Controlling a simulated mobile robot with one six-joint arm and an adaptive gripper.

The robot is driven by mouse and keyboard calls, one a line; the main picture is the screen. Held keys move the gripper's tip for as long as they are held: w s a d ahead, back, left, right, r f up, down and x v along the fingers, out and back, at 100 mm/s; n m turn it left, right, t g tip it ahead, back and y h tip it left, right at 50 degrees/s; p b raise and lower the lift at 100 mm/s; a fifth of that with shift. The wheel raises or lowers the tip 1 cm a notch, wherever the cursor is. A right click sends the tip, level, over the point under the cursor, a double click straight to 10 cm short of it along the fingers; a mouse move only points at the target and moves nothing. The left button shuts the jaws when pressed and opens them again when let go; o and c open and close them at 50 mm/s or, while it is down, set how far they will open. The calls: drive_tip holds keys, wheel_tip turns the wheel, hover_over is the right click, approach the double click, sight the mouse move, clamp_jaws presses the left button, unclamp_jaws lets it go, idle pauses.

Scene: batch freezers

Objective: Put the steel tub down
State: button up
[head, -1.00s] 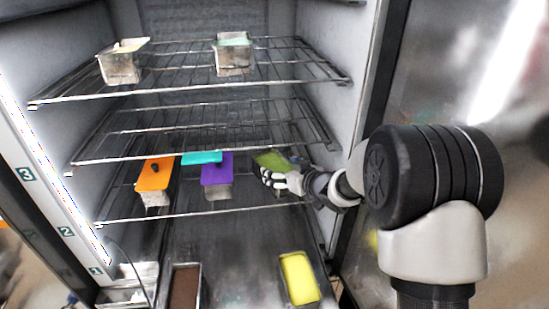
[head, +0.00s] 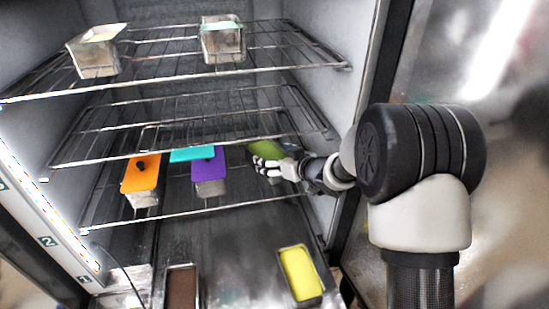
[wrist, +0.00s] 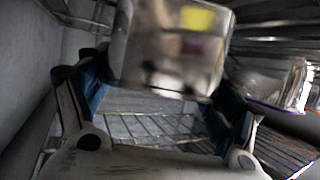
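The steel tub with a green lid (head: 265,149) is at the right end of the third shelf down in the head view. My gripper (head: 268,165) reaches it from the right, with the fingers at its front. In the wrist view, the tub's shiny steel wall (wrist: 170,48) fills the top middle, between the two blue-padded fingers of my gripper (wrist: 160,92). The fingers look closed against its sides. Most of the tub's body is hidden behind the fingers in the head view. I cannot tell whether its base touches the wire shelf (head: 180,214).
Left of it on that shelf stand tubs with purple (head: 208,170), teal (head: 194,154) and orange (head: 141,173) lids. Two tubs (head: 95,58) (head: 223,42) stand on the top shelf. A brown-filled tub (head: 181,288) and a yellow one (head: 300,273) are below. The second shelf is empty.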

drive_tip(key=shift+o, duration=1.2)
drive_tip(key=shift+s+r, duration=0.2)
drive_tip(key=shift+s, duration=0.05)
drive_tip(key=shift+o, duration=0.4)
drive_tip(key=shift+w+f, duration=0.1)
drive_tip(key=shift+w, duration=0.1)
drive_tip(key=shift+s, duration=0.1)
drive_tip(key=shift+d+r, duration=0.1)
drive_tip(key=shift+r, duration=0.15)
drive_tip(key=p+v, duration=0.1)
drive_tip(key=v, duration=1)
drive_tip(key=shift+s+d, duration=0.25)
drive_tip(key=shift+s, duration=0.05)
